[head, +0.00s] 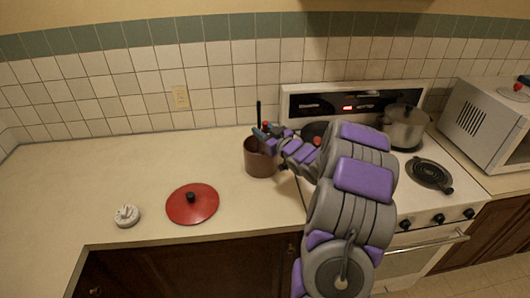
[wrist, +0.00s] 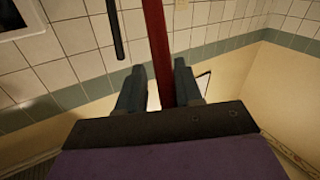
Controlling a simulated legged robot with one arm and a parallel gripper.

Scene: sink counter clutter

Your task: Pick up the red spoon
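The red spoon shows in the wrist view as a long red handle (wrist: 157,35) running up from between my gripper's fingers. In the head view only a small red bit (head: 265,124) shows beside the fingers, probably the same spoon. My gripper (head: 267,132) is at the rim of a brown pot (head: 260,164) on the counter. In the wrist view my gripper (wrist: 160,75) has its fingers apart on either side of the handle, with a gap at the left finger. The spoon's lower end is hidden.
A black utensil handle (head: 258,111) stands up from the pot, close to the fingers. A red lid (head: 192,204) and a white round object (head: 127,215) lie to the left. The stove with a steel pot (head: 404,127) and a microwave (head: 486,124) are right.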

